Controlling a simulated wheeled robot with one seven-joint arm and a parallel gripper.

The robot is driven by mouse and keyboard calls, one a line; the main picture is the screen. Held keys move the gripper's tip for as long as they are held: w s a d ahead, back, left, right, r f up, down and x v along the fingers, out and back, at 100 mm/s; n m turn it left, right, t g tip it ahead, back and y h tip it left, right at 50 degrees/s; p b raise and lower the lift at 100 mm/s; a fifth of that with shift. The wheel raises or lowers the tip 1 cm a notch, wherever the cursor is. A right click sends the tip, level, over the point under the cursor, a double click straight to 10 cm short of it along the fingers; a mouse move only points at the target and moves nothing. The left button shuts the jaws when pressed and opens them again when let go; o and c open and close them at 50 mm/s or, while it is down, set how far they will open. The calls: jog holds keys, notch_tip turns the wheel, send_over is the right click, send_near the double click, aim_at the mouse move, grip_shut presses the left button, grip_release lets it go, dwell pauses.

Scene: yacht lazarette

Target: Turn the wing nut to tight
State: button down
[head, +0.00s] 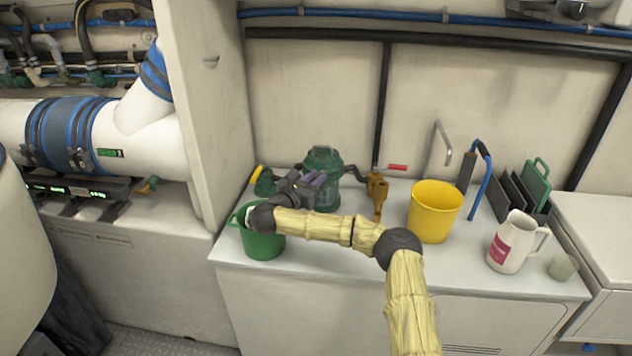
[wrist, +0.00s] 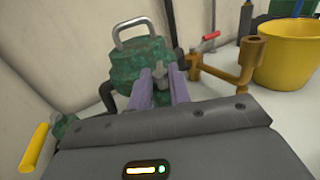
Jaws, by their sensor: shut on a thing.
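The green strainer housing (head: 322,160) stands on the worktop at the back; it also shows in the wrist view (wrist: 128,62) with a grey metal handle over its lid. A small grey metal piece (wrist: 160,70), which looks like the wing nut, stands between my fingertips in front of the housing. My gripper (head: 318,180) reaches the front of the housing, and its two purple fingers (wrist: 160,82) are shut on that piece. The wings are mostly hidden by the fingers, so I cannot tell the nut's angle. In the head view my gripper hides the nut.
A green bucket (head: 263,243) stands below my wrist. A bronze valve with a red lever (head: 377,190) stands right of the housing, then a yellow bucket (head: 434,212) and a white jug (head: 513,243). A yellow-handled fitting (wrist: 34,150) is at left. The worktop's front middle (head: 345,258) is clear.

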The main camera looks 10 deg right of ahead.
dwell(0.5)
jog(key=c, duration=1.6)
grip_release()
jog(key=shift+w, duration=0.1)
notch_tip(320, 180, up, 10)
jog(key=shift+a+p, duration=0.1)
jog(key=shift+p, duration=0.3)
